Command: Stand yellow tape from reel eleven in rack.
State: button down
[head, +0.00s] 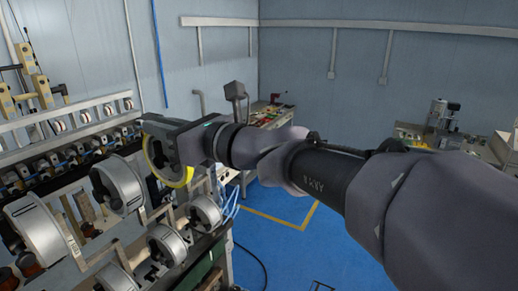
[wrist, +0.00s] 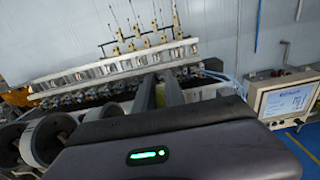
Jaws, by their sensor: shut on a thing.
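The yellow tape (head: 181,184) is a ring-shaped roll in the head view, beside the silver reels. My gripper (head: 152,130) is shut on it, with the jaws across its upper part and hiding some of it. The tape stands roughly on edge. In the wrist view my gripper (wrist: 168,92) reaches forward, with a pale yellowish strip between the fingers that seems to be the tape's edge. Silver reels (head: 118,185) stand in rows on the machine at left. I cannot read any reel number. I cannot make out the rack for certain.
The winder's rail (head: 75,117) with yellow tensioners (head: 42,90) runs behind the reels. A monitor (wrist: 290,103) stands to the right in the wrist view. A bench (head: 272,112) is at the back wall. Blue floor (head: 275,235) is open right of the machine.

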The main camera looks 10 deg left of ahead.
jog(key=shift+s+a+b, duration=0.25)
jog(key=shift+s, duration=0.55)
jog(key=shift+s+a+b, duration=0.2)
jog(key=shift+s+b, duration=0.1)
jog(key=shift+s, duration=0.5)
jog(key=shift+s+a+b, duration=0.25)
jog(key=shift+s, duration=0.55)
jog(key=b+v, duration=0.2)
jog(key=v, duration=1.8)
jog(key=shift+r, duration=0.1)
